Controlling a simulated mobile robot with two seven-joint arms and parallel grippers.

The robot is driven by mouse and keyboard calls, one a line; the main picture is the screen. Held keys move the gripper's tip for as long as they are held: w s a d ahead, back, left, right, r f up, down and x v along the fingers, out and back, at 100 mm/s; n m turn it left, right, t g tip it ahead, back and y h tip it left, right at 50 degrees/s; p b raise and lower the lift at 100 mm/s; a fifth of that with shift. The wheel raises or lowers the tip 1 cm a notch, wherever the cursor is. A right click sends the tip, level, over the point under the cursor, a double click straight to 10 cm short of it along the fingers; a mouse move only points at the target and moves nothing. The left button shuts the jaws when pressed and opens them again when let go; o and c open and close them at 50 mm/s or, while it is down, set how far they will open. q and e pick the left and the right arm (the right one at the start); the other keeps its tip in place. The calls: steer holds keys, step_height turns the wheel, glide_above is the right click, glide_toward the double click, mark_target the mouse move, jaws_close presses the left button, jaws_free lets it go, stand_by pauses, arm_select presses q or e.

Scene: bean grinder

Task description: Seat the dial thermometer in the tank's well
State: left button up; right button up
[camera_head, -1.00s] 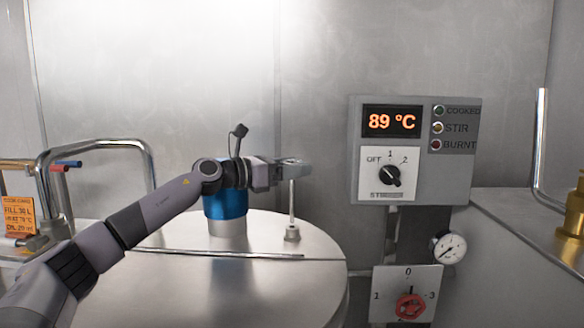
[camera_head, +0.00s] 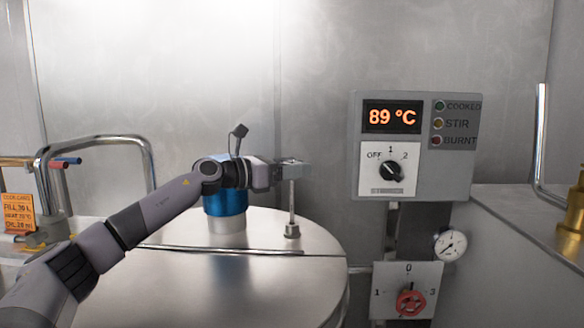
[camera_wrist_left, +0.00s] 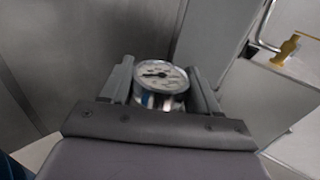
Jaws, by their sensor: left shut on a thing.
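The dial thermometer shows its round white face (camera_wrist_left: 160,76) in the left wrist view, between the two fingers of my left gripper (camera_wrist_left: 162,88). In the head view my left gripper (camera_head: 291,163) is shut on it, and its thin stem (camera_head: 291,200) points straight down. The stem's lower end meets the small well fitting (camera_head: 292,231) on the lid of the tank (camera_head: 270,285). How deep the stem sits in the well cannot be seen. My right gripper is in neither view.
A grey control box (camera_head: 415,145) reading 89 °C is to the right. A bent rail (camera_head: 95,143) stands at left.

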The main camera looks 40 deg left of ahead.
mark_target(293, 182)
arm_select(q)
steer(key=shift+f+b, duration=0.4)
steer(key=shift+f, duration=0.35)
steer(key=shift+f+b, duration=0.75)
steer(key=shift+b, duration=0.1)
steer(key=shift+d+f, duration=0.1)
steer(key=shift+f, duration=0.1)
